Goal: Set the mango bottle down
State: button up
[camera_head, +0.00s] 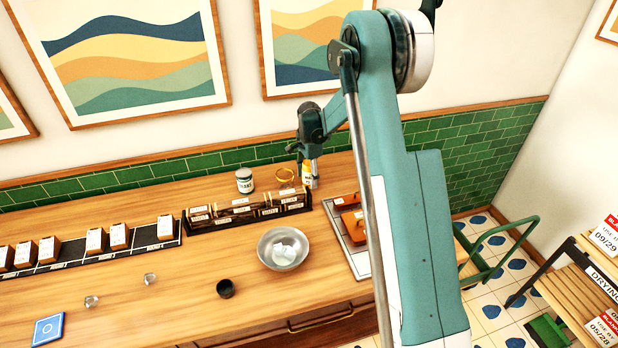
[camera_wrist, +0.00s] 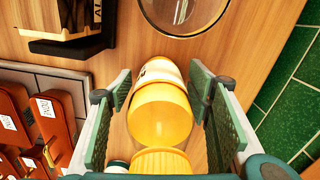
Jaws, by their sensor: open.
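The mango bottle (camera_wrist: 160,112) is yellow with a pale band and fills the middle of the wrist view. It stands between the two green pads of my gripper (camera_wrist: 163,100). In the head view the yellow bottle (camera_head: 306,172) stands at the back of the wooden counter (camera_head: 190,288), partly hidden by my gripper (camera_head: 312,172). Its base contact is hard to see.
A gold-rimmed round object (camera_head: 286,177) and a labelled jar (camera_head: 244,181) stand left of the bottle. A dark labelled rack (camera_head: 248,212) lies in front. A grey tray (camera_head: 361,262) with brown blocks is at front right. A metal bowl (camera_head: 283,249) stands nearer. Green tiles line the wall.

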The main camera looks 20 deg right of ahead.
jog(key=shift+r, duration=0.1)
notch_tip(320, 180, up, 12)
jog(key=shift+r, duration=0.1)
dwell(0.7)
jog(key=shift+s+r, duration=0.1)
dwell(0.5)
jog(key=shift+s+r, duration=0.15)
jog(key=shift+r, duration=0.05)
jog(key=s+a+r+n+t, duration=0.2)
jog(key=s+r+n, duration=0.2)
jog(key=s+r, duration=0.6)
jog(key=s+a+r+n+t, duration=0.15)
jog(key=s+r+n, duration=0.25)
jog(key=s+r, duration=0.7)
jog(key=s+a+f+n+t, duration=0.1)
jog(key=s+n, duration=0.3)
jog(key=s, duration=1)
jog(key=s+a+f+n+t, duration=0.1)
jog(key=s+f+n+t, duration=0.1)
jog(key=s, duration=1.2)
jog(key=shift+s+a+f+n+t, duration=0.35)
jog(key=shift+f+n, duration=0.5)
jog(key=shift+n, duration=0.25)
